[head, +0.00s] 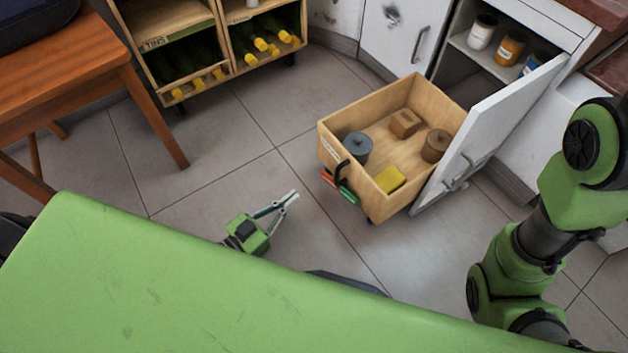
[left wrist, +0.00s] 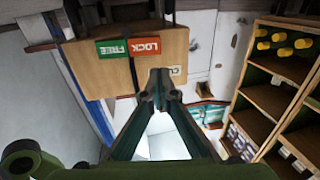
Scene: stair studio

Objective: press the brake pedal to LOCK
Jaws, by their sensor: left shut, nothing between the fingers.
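The wooden cart (head: 390,207) stands on the tiled floor with a black handle (head: 341,171) on its near left side. Low on that side are a red LOCK plate (head: 328,177) and a green FREE plate (head: 350,197). The left wrist view shows the LOCK plate (left wrist: 143,47) and the FREE plate (left wrist: 112,48) upside down, side by side on the wooden panel. My left gripper (head: 292,196) is shut and empty, left of the cart and apart from it. My right gripper is not in view.
The cart holds a grey lidded pot (head: 357,147), a yellow block (head: 389,180) and brown pieces. An open white cabinet door (head: 480,140) stands close on its right. A bottle shelf (head: 210,75) and a wooden table (head: 60,65) are at left. Floor between is clear.

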